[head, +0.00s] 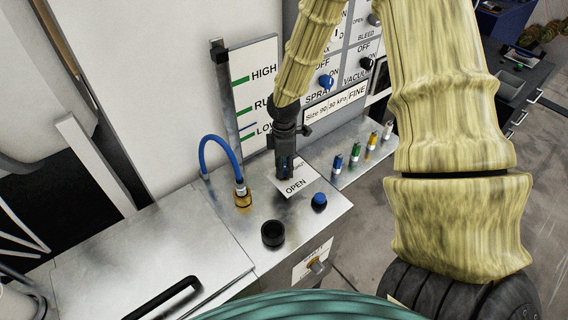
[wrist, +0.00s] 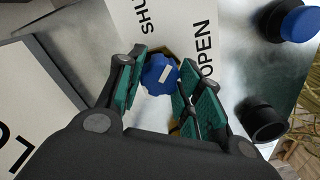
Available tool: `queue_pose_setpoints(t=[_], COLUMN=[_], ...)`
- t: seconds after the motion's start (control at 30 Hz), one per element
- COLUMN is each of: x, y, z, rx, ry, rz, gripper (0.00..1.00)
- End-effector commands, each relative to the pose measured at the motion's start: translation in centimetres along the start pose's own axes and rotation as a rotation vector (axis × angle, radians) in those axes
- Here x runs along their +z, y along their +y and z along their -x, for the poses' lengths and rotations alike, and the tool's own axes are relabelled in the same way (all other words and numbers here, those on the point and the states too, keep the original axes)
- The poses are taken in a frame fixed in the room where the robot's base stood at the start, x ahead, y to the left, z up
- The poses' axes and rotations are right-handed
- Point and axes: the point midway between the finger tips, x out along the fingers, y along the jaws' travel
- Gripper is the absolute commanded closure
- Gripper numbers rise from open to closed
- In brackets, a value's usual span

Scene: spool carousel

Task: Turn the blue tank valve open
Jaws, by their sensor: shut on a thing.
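The blue tank valve (wrist: 160,74) is a round blue knob with a white mark on top, seen in the wrist view between my gripper's teal fingers. My gripper (wrist: 155,95) is shut on the knob, with one finger on each side. A white label plate (wrist: 205,28) beside the valve reads SHUT and OPEN. In the head view my gripper (head: 285,172) points down at the steel cabinet top, and it hides the valve there. The OPEN end of the label (head: 296,187) shows just in front of it.
A brass fitting with a blue hose (head: 242,195) stands left of my gripper. A black round socket (head: 273,234) and a blue-capped knob (head: 319,201) are in front. Several small coloured bottles (head: 354,157) line a ledge at right. A panel with HIGH/LOW gauge (head: 256,85) rises behind.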

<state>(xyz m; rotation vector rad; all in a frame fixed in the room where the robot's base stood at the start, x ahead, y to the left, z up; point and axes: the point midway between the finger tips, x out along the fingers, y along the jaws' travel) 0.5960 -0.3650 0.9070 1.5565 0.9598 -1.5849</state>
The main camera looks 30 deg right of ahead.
Motion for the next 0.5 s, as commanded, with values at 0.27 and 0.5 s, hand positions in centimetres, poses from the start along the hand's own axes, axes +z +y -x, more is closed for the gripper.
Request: queue_pose_setpoints(t=[0.27,0.5], x=[-0.04,-0.01], y=[0.17,0.2], z=[0.22,0.19], rx=[0.003,0.004], ry=[0.008,0.016], rz=[-0.26,-0.484], gripper=[0.88,0.88])
